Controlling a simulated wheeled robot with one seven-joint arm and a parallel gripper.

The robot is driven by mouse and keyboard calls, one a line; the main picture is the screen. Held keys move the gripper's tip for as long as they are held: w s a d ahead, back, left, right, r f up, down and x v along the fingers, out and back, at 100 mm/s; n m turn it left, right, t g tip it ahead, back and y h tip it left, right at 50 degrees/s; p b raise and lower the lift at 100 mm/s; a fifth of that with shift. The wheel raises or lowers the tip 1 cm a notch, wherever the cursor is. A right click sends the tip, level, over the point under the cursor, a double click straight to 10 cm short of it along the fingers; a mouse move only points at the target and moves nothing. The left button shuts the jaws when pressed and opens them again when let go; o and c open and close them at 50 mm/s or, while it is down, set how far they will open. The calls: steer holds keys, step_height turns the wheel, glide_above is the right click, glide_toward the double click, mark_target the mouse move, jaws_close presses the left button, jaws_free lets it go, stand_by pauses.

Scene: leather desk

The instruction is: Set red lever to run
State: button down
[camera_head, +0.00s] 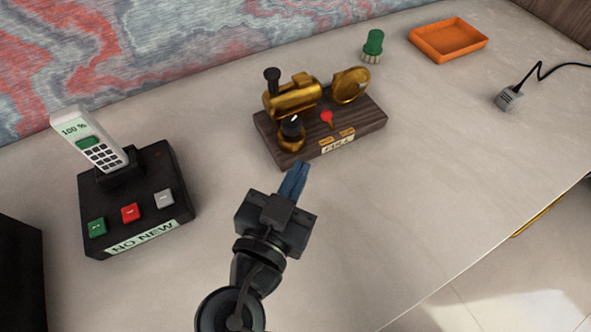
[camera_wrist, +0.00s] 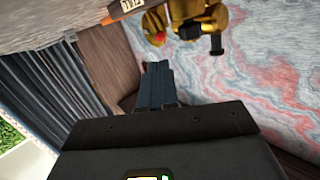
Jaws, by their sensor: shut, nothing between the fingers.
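The red lever (camera_head: 327,117) is a small red-topped piece on the wooden base (camera_head: 372,126) of a brass steam engine model (camera_head: 292,97). A pale label (camera_head: 338,145) is on the base's front edge below it. My gripper (camera_head: 297,172) has blue fingers, shut and empty, in front of the base and below the lever in the head view. It looks apart from the lever. In the wrist view the fingers (camera_wrist: 157,75) show shut together, with the brass engine (camera_wrist: 198,15) upside down at the top and cut off. The lever's exact setting is too small to tell.
A black phone dock (camera_head: 163,171) with a white handset (camera_head: 92,140) and coloured buttons stands at left. A green brush (camera_head: 373,43), an orange tray (camera_head: 416,40) and a grey plug (camera_head: 508,98) with a black cable lie at the back right. The desk right of my gripper is clear.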

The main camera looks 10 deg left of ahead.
mark_target(325, 119)
steer(key=p+x, duration=0.2)
steer(key=x, duration=0.8)
steer(key=shift+w+d, duration=0.15)
steer(key=shift+w, duration=0.25)
